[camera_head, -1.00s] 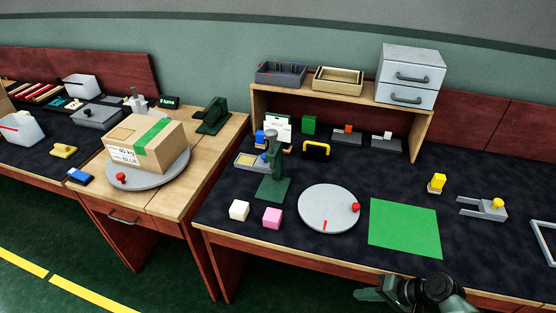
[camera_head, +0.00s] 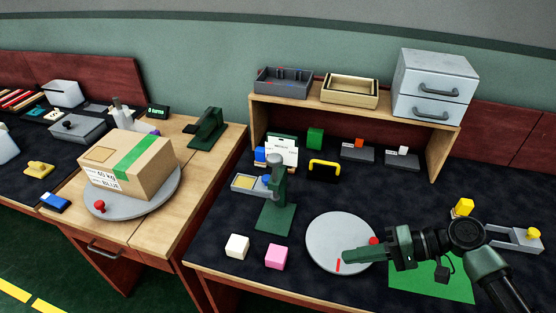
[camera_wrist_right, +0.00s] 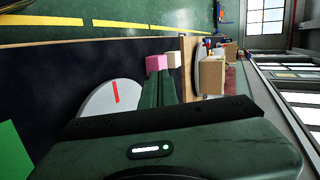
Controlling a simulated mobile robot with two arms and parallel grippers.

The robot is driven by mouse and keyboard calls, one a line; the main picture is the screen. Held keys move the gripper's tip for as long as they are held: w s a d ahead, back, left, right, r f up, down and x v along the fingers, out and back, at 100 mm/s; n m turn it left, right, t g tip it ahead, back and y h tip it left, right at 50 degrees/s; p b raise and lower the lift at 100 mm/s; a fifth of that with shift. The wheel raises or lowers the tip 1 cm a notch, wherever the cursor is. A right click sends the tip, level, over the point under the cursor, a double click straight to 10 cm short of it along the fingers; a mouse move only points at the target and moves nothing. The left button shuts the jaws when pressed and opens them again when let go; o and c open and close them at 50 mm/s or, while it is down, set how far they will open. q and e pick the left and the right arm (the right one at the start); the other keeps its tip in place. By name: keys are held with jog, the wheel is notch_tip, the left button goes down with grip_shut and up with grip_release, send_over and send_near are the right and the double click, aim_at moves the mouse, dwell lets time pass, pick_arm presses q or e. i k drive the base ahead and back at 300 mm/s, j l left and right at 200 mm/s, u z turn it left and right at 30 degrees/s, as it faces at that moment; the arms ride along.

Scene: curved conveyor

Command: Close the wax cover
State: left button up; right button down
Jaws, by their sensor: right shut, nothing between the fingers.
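No part is plainly marked as the wax cover. My right gripper (camera_head: 346,258) is shut and empty, pointing left over the grey round disc (camera_head: 327,236), to the right of the press and apart from the tray. In the right wrist view, its fingers (camera_wrist_right: 160,82) are together. My left gripper is not in view.
A white cube (camera_head: 237,247) and a pink cube (camera_head: 275,257) stand near the front edge, left of my gripper. A green mat (camera_head: 432,286) lies under my right arm. The wooden shelf (camera_head: 360,113) stands behind. A large carton (camera_head: 127,165) rests on the left table.

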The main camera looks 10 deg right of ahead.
aim_at(261, 185)
jog(key=i, duration=0.95)
